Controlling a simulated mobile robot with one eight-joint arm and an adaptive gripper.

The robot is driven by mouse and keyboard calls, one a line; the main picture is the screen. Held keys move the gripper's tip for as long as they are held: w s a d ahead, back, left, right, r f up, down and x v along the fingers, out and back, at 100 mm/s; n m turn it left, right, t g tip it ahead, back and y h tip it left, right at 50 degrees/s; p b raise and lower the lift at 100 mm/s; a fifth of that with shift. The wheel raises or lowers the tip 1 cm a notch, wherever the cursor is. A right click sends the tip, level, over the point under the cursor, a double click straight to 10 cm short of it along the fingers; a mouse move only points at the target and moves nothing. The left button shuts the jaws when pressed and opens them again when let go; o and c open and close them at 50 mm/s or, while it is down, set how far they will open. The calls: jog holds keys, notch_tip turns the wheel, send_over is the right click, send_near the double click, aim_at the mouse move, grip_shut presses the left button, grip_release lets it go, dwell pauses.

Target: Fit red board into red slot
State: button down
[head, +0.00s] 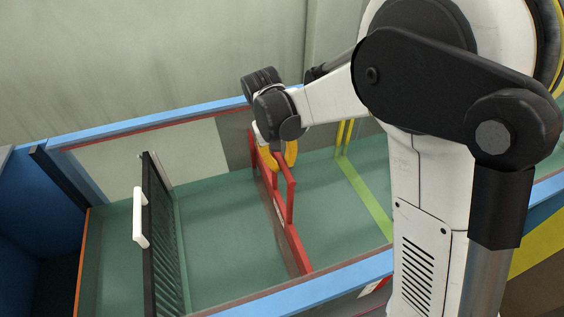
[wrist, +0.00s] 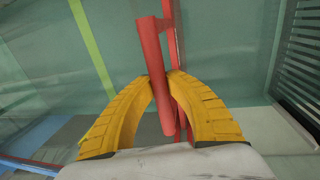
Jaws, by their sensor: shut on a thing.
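The red board (head: 290,246) stands on edge across the green-floored flume in the head view, with an upright red handle on its near side. My gripper (head: 279,160) is over the board, its two yellow fingers closed around the handle. In the wrist view the fingers (wrist: 158,85) pinch a red bar (wrist: 154,60), the handle, with a thin red edge of the board (wrist: 170,25) beside it. The red slot is not distinguishable from the board; whether the board's lower edge is seated in it cannot be told.
A black slatted grate (head: 162,240) with a white handle (head: 139,218) stands across the flume to the left. A yellow-green strip (head: 366,198) crosses the floor to the right. Blue-topped side walls (head: 150,125) bound the flume. Green floor between grate and board is clear.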

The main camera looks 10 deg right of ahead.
jog(key=shift+f+b, duration=1.15)
jog(key=shift+f, duration=0.55)
dwell(0.3)
jog(key=shift+f+b, duration=2.65)
jog(key=shift+f, duration=0.6)
jog(key=c, duration=1.3)
grip_release()
jog(key=shift+c, duration=0.2)
notch_tip(320, 180, up, 12)
jog(key=a, duration=0.2)
jog(key=shift+s, duration=0.25)
jog(key=s+d+r+m+t+y, duration=0.1)
jog(key=s+d+t, duration=0.2)
jog(key=s+d, duration=0.3)
jog(key=s+d+r+m+t+y, duration=0.1)
jog(key=s+d+t, duration=0.2)
jog(key=s+d, duration=0.4)
jog(key=s, duration=0.5)
jog(key=shift+s+r+t, duration=0.15)
jog(key=shift+r+t, duration=0.2)
jog(key=shift+t, duration=0.05)
